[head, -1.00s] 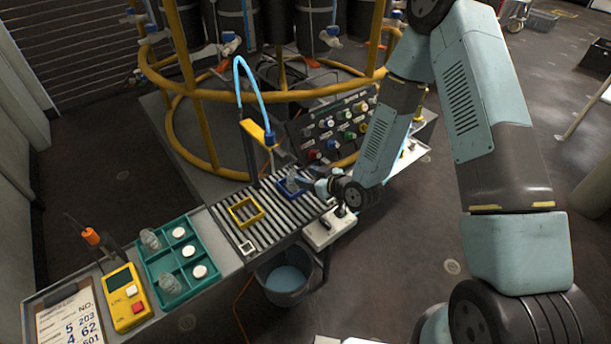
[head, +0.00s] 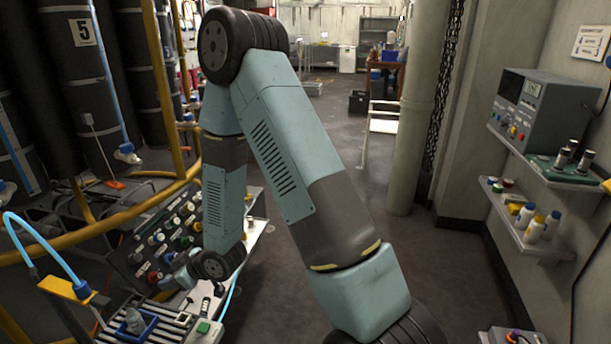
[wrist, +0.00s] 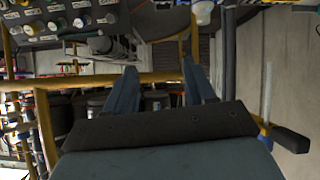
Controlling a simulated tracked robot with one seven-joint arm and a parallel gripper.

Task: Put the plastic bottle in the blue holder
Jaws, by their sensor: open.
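The blue holder (head: 150,333) is a square frame on the slatted roller bed at the lower left of the head view. My gripper (head: 170,283) is above and to the right of the holder, near the knob panel, apart from the bottle. In the wrist view its two fingers (wrist: 160,78) are spread, with nothing between them.
A dark knob panel (head: 158,240) stands behind my gripper. A yellow bracket (head: 66,290) with a blue hose is to the left. Yellow rails and dark drums stand behind. Right-hand wall shelves (head: 530,240) hold several small bottles. The central floor is open.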

